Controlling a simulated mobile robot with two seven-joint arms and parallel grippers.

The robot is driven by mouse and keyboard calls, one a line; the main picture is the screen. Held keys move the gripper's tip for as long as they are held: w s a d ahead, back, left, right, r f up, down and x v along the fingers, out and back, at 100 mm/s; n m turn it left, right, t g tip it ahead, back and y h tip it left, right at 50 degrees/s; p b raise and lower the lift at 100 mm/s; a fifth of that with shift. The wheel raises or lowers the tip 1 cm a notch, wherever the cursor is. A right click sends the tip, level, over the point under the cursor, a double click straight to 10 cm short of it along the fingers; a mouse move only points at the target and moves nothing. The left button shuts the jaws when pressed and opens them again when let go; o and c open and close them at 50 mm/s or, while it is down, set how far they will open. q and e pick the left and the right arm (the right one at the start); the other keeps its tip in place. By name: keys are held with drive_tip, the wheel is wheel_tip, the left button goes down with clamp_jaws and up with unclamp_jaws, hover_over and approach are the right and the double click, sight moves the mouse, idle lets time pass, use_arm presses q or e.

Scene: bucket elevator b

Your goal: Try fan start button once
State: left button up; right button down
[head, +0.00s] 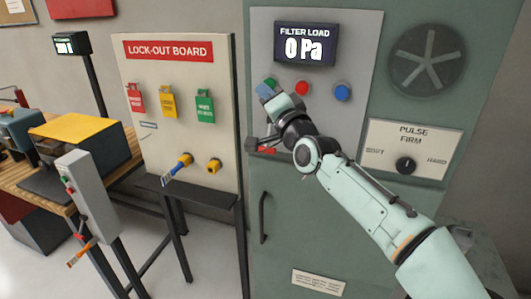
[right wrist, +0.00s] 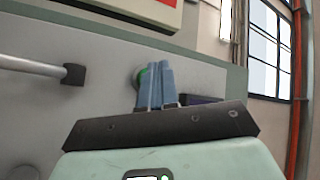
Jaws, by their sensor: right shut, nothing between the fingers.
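The green button (head: 270,83) sits at the left of a row on the grey control panel (head: 340,110), beside a red button (head: 302,88) and a blue button (head: 342,92). None of the three has a label I can read. My right gripper (head: 266,93) is shut and empty, its blue fingertips at the green button and partly covering it. In the right wrist view the fingers (right wrist: 158,82) overlap the edge of the green button (right wrist: 141,76); I cannot tell whether they touch it. The fan grille (head: 428,60) is at the upper right. My left gripper is not in view.
A display (head: 305,45) above the buttons reads "FILTER LOAD 0 Pa". A lock-out board (head: 215,130) with hanging tags stands to the left. A pulse knob (head: 405,165) is to the right, and a door handle (head: 263,217) is below.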

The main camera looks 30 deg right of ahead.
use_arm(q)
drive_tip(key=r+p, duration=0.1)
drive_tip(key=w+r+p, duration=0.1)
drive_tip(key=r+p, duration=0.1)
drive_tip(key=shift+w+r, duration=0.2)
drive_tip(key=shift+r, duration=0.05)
use_arm(e)
drive_tip(key=s+a, duration=0.3)
drive_tip(key=a, duration=0.1)
drive_tip(key=shift+s+a, duration=0.3)
drive_tip(key=shift+s, duration=0.1)
